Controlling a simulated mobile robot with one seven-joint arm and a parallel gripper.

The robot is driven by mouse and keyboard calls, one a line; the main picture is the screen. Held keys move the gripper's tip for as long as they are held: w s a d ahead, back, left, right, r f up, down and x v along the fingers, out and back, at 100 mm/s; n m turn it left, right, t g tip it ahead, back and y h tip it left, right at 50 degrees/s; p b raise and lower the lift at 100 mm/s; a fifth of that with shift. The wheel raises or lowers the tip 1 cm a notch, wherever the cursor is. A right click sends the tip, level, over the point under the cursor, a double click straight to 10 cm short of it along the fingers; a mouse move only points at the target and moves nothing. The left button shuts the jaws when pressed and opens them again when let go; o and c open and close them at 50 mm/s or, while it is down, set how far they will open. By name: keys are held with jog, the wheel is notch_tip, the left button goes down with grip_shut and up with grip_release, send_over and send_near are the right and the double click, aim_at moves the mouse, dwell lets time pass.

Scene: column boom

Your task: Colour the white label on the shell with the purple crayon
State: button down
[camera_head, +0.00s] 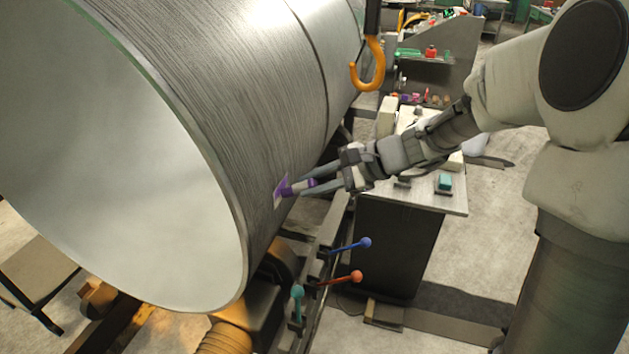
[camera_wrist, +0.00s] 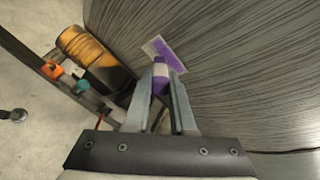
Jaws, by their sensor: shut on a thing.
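The large grey metal shell (camera_head: 225,80) fills the left of the head view, and its curved side also shows in the wrist view (camera_wrist: 240,80). The label (camera_head: 280,190) is on the shell's lower side. In the wrist view the label (camera_wrist: 157,43) shows purple over part of its face, with a pale margin. My gripper (camera_head: 325,184) is shut on the purple crayon (camera_head: 301,186), which has a pale band. In the wrist view the crayon (camera_wrist: 160,70) sits between the fingertips and points at the label. Its tip is at or very close to the label; contact is hard to tell.
Levers with blue (camera_head: 365,243), red (camera_head: 356,276) and teal (camera_head: 297,291) knobs stand below my gripper. An orange hook (camera_head: 369,65) hangs above it. A workbench (camera_head: 440,199) with a teal object stands behind my arm. Open floor lies at the right.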

jog(key=shift+s+a+b, duration=0.5)
jog(key=shift+s+a, duration=0.25)
jog(key=shift+s, duration=1.2)
jog(key=shift+w+d+r+p, duration=0.5)
jog(key=shift+w+d+p, duration=0.9)
jog(key=shift+w, duration=2.75)
jog(key=s+a+b, duration=0.2)
jog(key=s+b, duration=0.1)
jog(key=s, duration=0.5)
jog(key=shift+s+a, duration=0.15)
jog(key=shift+a, duration=0.25)
jog(key=s+d, duration=0.2)
jog(key=d, duration=0.3)
jog(key=shift+d, duration=0.35)
jog(key=shift+d, duration=0.1)
jog(key=d, duration=0.1)
jog(key=s+d, duration=0.1)
jog(key=shift+d, duration=0.3)
